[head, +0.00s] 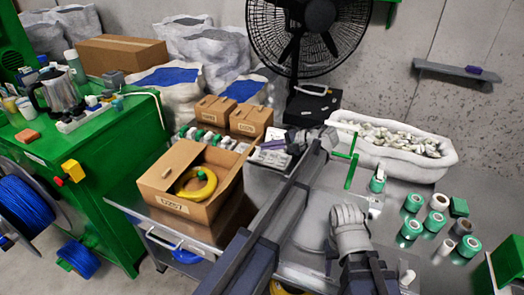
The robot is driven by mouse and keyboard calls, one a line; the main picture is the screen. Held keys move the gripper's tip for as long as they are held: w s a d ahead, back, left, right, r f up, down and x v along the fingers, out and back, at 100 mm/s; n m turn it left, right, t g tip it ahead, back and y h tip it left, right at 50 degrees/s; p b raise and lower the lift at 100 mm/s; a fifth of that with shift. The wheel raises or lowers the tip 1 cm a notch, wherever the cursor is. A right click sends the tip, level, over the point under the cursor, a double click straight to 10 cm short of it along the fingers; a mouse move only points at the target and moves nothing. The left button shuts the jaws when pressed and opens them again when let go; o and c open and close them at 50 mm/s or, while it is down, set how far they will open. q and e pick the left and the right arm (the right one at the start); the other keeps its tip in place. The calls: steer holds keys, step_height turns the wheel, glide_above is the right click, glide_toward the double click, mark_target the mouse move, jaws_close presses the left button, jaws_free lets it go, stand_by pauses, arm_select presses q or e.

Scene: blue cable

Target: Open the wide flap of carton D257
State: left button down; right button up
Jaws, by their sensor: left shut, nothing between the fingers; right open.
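The carton (200,212) stands on a metal cart at the left centre. Its front label seems to read D257. Its top is at least partly open, and a coil of yellow cable (207,184) with a green piece shows inside. A brown panel or flap (232,166) rises at its right side; I cannot tell which flap it is. My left gripper (292,141) is shut and empty, behind and to the right of the carton, apart from it. My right gripper (348,213) is open over the metal table, well right of the carton. Its fingertips are hard to make out.
Two small closed cartons (250,121) stand behind the open one. A green bench (115,150) is at left. A white tub (400,145) and several green-ended spools (411,229) occupy the right table. My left arm crosses the space right of the carton.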

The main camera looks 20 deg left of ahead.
arm_select(q)
steer(key=d+m+h+p, duration=0.4)
steer(key=d+m, duration=0.5)
steer(key=m, duration=0.6)
steer(key=a+f+b, duration=0.3)
steer(key=a+f, duration=0.1)
steer(key=a, duration=0.7)
steer(key=shift+a+y, duration=0.2)
steer(key=shift+y, duration=0.1)
